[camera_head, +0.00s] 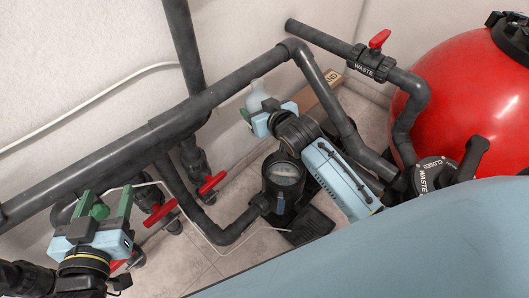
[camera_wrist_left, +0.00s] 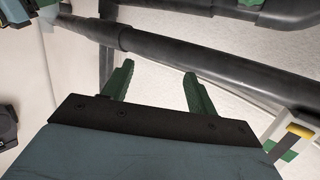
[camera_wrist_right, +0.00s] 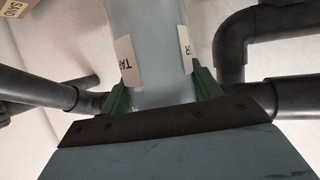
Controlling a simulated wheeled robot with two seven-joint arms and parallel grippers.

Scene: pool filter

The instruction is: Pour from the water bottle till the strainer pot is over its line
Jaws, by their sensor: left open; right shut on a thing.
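The water bottle (camera_head: 258,92) is a pale, translucent bottle in the upper middle of the head view. My right gripper (camera_head: 262,112) is shut on it. In the right wrist view the bottle (camera_wrist_right: 150,60) stands between the green fingers (camera_wrist_right: 155,97), with parts of white labels showing. The strainer pot (camera_head: 284,180) is dark with a round clear lid or opening, below and right of the gripper. Its line and water level cannot be made out. My left gripper (camera_head: 103,210) is open and empty at the lower left; its spread fingers show in the left wrist view (camera_wrist_left: 156,88).
Thick grey pipes (camera_head: 170,125) run across the wall between my grippers. Red-handled valves (camera_head: 212,184) sit below them. A red tank (camera_head: 460,100) and a multiport valve (camera_head: 435,178) stand at the right. A cardboard box (camera_head: 318,92) lies behind the pipes. Bare floor shows at the lower middle.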

